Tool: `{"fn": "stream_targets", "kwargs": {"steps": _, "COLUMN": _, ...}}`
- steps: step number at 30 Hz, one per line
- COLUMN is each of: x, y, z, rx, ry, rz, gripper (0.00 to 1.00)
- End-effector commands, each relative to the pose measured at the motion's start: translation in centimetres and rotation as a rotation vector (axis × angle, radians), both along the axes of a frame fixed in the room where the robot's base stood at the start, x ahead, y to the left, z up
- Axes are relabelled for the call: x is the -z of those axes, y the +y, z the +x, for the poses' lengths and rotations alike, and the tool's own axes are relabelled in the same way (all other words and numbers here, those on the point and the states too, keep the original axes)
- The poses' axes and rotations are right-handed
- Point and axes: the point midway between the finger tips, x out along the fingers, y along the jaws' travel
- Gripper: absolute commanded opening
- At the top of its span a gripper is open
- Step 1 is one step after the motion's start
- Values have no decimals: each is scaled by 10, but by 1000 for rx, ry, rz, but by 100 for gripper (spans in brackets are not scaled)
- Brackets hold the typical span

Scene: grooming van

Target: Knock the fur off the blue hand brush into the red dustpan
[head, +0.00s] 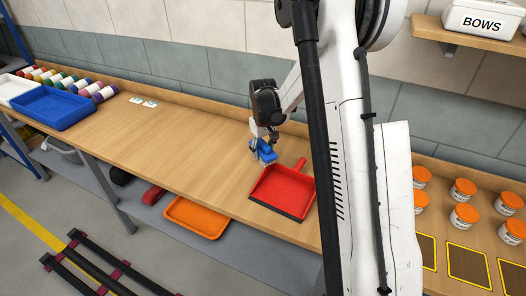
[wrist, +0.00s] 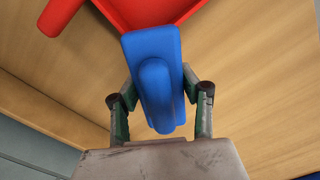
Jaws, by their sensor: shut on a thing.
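The blue hand brush (head: 265,152) is held in my gripper (head: 267,138) above the wooden bench. In the wrist view the brush (wrist: 154,70) sits between the two fingers of my gripper (wrist: 160,108), which is shut on it. Its far end overlaps the edge of the red dustpan in that view. The red dustpan (head: 284,189) lies on the bench just below and right of the brush in the head view, and it also shows in the wrist view (wrist: 190,12). No fur can be made out; the brush's underside is hidden.
A blue tray (head: 55,108) and several coloured rolls (head: 75,85) stand at the bench's left end. Several orange-lidded jars (head: 463,190) stand at the right, beyond my arm. An orange tray (head: 196,216) is on the lower shelf. The bench left of the dustpan (head: 180,140) is clear.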

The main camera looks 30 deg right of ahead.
Motion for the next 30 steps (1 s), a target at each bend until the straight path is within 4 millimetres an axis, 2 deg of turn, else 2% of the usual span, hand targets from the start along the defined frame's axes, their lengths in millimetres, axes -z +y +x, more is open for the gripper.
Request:
{"fn": "stream_targets", "kwargs": {"steps": 11, "x": 7, "y": 0, "z": 0, "rx": 0, "ry": 0, "rz": 0, "gripper": 8}}
{"fn": "stream_targets", "kwargs": {"steps": 30, "x": 7, "y": 0, "z": 0, "rx": 0, "ry": 0, "rz": 0, "gripper": 8}}
